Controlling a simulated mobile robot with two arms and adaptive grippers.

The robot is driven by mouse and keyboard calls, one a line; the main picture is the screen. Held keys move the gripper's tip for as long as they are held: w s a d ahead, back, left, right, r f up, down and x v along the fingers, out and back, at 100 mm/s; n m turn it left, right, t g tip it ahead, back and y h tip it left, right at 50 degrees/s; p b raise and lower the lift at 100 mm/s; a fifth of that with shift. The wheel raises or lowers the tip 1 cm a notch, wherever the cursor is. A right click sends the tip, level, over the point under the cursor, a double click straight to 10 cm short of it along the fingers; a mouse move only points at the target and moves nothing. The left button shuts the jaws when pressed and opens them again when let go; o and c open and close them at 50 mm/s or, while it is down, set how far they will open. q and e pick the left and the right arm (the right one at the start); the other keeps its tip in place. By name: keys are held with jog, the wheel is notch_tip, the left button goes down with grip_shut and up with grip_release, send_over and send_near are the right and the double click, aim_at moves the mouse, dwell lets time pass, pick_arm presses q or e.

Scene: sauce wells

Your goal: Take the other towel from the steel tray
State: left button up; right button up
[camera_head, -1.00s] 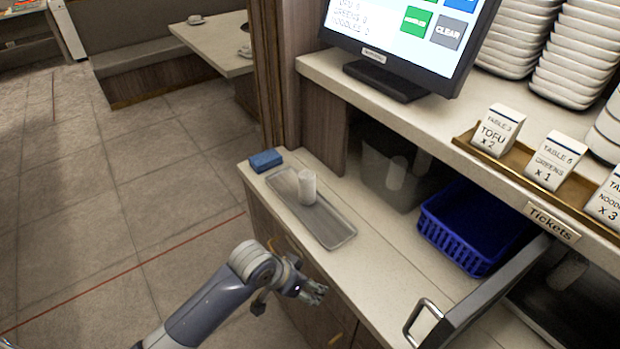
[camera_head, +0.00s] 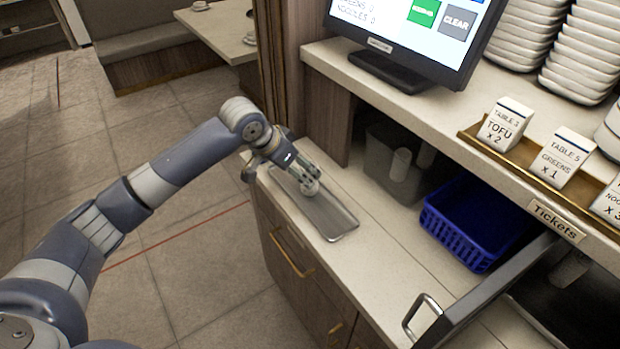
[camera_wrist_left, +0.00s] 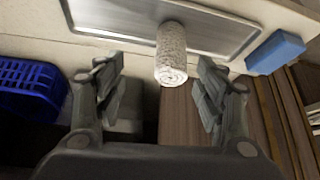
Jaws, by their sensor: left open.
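The steel tray (camera_head: 335,222) lies on the lower counter, and its rim also shows in the left wrist view (camera_wrist_left: 225,37). My left gripper (camera_head: 308,184) is over the tray at the towel. In the left wrist view the left gripper (camera_wrist_left: 162,92) is open, with its fingers on either side and the towel ahead between them; neither finger appears to touch it. My right gripper is not in view.
A blue basket (camera_head: 470,225) and a grey bin (camera_head: 395,175) stand behind the tray on the counter. A blue sponge-like block (camera_wrist_left: 275,51) lies beside the tray. An upper shelf with the screen (camera_head: 400,40) and ticket blocks (camera_head: 505,125) overhangs at the right.

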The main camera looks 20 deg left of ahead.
aim_at(304, 170)
pick_arm(q)
jog(key=w+f+p, duration=0.1)
jog(key=w+f, duration=0.2)
jog(key=shift+w+d+f, duration=0.15)
jog(key=shift+w+f, duration=0.1)
jog(key=shift+w, duration=0.1)
jog(key=shift+w+f, duration=0.1)
jog(key=shift+f, duration=0.1)
jog(key=shift+p+x, duration=0.9)
jog(key=shift+x, duration=1.45)
jog(key=c, duration=1.2)
